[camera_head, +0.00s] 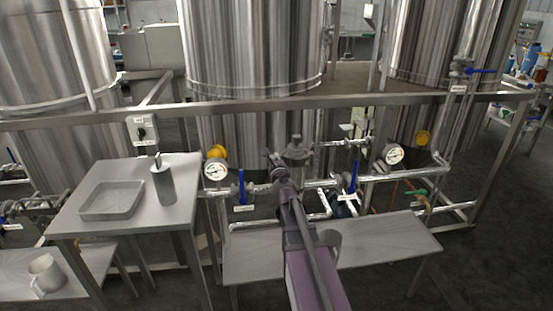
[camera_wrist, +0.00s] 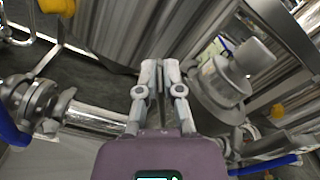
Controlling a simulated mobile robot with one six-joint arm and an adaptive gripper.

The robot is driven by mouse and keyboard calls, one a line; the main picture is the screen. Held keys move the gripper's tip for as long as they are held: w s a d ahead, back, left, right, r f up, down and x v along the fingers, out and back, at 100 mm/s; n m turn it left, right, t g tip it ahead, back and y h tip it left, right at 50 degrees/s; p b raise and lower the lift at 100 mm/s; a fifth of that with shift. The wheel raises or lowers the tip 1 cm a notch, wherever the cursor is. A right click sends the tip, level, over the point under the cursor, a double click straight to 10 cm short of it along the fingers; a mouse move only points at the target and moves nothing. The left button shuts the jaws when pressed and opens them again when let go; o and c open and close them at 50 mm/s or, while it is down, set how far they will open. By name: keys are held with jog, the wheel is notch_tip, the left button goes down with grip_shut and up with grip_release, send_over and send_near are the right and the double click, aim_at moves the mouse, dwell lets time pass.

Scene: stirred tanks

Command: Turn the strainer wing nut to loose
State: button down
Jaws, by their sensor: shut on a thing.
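The strainer (camera_head: 298,153) is a grey metal body with a raised cap, on the pipe run in front of the middle tank. It also shows in the wrist view (camera_wrist: 220,88), right of my fingers. My gripper (camera_head: 272,158) comes up from the front and its tips are just left of the strainer's top. In the wrist view my gripper (camera_wrist: 160,72) has its two fingers close together, shut on a small part between them. The strainer wing nut is mostly hidden by the fingers, so its angle cannot be told.
Blue-handled valves (camera_head: 241,186) and (camera_head: 354,178) flank the strainer on the pipes. Two gauges (camera_head: 215,169) and (camera_head: 393,154) stand above the pipes.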

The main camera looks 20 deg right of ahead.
jog(key=n, duration=0.3)
jog(key=a+f+n+b, duration=0.1)
jog(key=n, duration=0.3)
jog(key=f+n+b, duration=0.1)
jog(key=n, duration=0.3)
jog(key=shift+w+a+f, duration=0.2)
jog(key=shift+f, duration=0.05)
dwell(0.4)
jog(key=c, duration=0.8)
grip_release()
jog(key=shift+s, duration=0.1)
jog(key=v, duration=0.7)
jog(key=shift+s, duration=0.15)
